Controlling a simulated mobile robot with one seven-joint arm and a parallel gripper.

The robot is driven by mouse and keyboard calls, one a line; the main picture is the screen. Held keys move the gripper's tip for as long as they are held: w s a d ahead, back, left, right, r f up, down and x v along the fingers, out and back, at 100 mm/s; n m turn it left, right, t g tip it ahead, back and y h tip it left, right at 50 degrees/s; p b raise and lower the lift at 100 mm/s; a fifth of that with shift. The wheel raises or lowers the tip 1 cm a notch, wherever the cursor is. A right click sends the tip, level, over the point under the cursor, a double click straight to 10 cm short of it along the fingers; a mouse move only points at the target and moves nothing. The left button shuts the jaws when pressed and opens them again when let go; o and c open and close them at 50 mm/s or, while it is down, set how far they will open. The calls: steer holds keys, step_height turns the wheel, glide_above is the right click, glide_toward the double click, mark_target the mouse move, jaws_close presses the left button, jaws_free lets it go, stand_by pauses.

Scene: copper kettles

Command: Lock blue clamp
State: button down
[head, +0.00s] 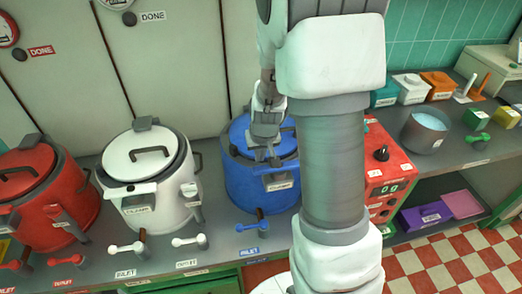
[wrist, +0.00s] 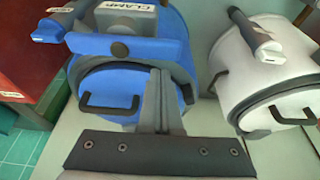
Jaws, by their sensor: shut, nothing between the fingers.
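The blue kettle (head: 250,185) stands on the counter with its lid on. Its blue clamp (head: 281,184) is at the kettle's front rim, with a label below it. In the wrist view the clamp shows as a blue bar (wrist: 130,50) with a dark bolt, beside a grey block marked CLAMP. My gripper (head: 268,153) is above the front part of the blue lid. In the wrist view my gripper (wrist: 157,76) has its fingers together, empty, close to the bar. I cannot tell whether they touch it. My arm hides the right side of the kettle.
A white kettle (head: 180,190) and a red kettle (head: 70,215) stand to the left. A red control box (head: 385,165) stands right of my arm. Small levers, including a blue one (head: 256,227), line the counter's front. A grey pot (head: 425,130) is further right.

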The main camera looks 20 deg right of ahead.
steer(key=shift+x, duration=1.6)
steer(key=shift+b, duration=0.45)
